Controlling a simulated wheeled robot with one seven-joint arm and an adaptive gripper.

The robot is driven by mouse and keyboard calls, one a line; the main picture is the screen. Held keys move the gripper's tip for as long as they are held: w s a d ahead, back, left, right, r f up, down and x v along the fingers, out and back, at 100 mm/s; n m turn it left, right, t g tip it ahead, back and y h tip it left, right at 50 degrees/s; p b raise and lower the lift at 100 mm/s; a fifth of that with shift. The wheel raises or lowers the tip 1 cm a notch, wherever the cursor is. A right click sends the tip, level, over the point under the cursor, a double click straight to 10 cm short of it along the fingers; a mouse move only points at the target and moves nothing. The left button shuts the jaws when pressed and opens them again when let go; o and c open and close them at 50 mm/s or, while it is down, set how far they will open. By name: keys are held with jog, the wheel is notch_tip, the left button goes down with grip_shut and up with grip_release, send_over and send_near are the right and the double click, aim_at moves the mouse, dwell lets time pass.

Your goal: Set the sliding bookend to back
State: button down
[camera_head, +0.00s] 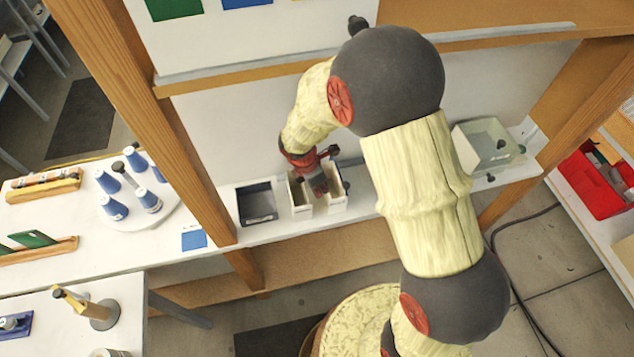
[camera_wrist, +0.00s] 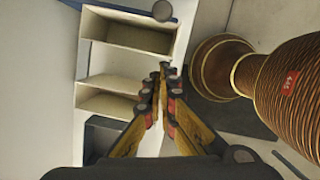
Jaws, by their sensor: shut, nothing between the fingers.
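On the white shelf stand two cream open bins (camera_head: 300,200), side by side; the wrist view shows them as two open compartments (camera_wrist: 128,35). A small dark round knob (camera_head: 333,150) shows at their back; a grey round knob (camera_wrist: 162,10) shows by the upper bin in the wrist view. I cannot tell for sure which part is the sliding bookend; my arm and gripper hide part of this spot. My gripper (camera_head: 320,186) is over the bins, fingers pointing down. In the wrist view my gripper (camera_wrist: 165,72) is shut and empty, its tips beside the bins' open side.
A dark open tray (camera_head: 257,218) stands left of the bins. A clear-lidded box (camera_head: 487,145) stands farther right on the shelf. Wooden posts (camera_head: 185,150) frame the shelf. Left are a white turntable (camera_head: 140,215) with blue cones and a blue card (camera_head: 194,240).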

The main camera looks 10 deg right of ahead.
jog(key=shift+w+d+f, duration=0.2)
jog(key=shift+d+f, duration=0.15)
jog(key=shift+d, duration=0.35)
jog(key=shift+w+d+f, duration=0.15)
jog(key=shift+d+f, duration=0.15)
jog(key=shift+d, duration=0.45)
jog(key=shift+w+d+f, duration=0.2)
jog(key=shift+d+f, duration=0.15)
jog(key=shift+d, duration=0.35)
jog(key=d+p, duration=0.3)
jog(key=d, duration=0.7)
jog(key=shift+d, duration=0.4)
